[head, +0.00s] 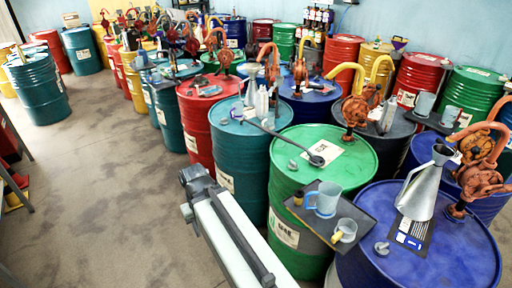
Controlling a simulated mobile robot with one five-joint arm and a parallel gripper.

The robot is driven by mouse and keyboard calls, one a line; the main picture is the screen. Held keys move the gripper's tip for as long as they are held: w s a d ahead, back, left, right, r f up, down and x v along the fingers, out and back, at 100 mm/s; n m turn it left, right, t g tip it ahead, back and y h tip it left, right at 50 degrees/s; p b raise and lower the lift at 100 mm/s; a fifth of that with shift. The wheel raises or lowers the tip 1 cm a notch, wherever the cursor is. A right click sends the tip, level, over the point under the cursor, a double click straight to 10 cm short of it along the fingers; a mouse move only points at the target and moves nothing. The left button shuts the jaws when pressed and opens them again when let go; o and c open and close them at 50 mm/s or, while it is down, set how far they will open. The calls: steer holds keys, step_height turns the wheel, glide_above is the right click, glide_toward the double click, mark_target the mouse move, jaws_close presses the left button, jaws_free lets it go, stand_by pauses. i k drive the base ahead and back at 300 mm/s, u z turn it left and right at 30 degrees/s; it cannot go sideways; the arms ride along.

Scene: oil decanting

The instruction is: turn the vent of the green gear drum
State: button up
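The green drum (297,197) stands in the middle foreground with a white label on its side; the label's print is too small to read surely. Its lid has a white paper label (330,150) and a small grey cap-like fitting (292,165), which may be the vent. A long dark tool (280,135) with a round head lies across the lid and reaches over the teal drum behind. My white and grey arm comes in from the bottom, left of the green drum. Its dark end (196,180) is apart from the drum; the fingers are not clearly visible.
A dark tray (318,230) with a blue mug (323,199) and a cup overlaps the green drum's front right. A blue drum (445,255) with a metal jug (424,187) stands at right. A teal drum (240,165) stands behind. The floor (100,190) at left is clear.

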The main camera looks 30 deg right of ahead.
mark_target(293, 165)
steer(key=u, duration=0.05)
steer(key=i, duration=0.9)
steer(key=z, duration=0.3)
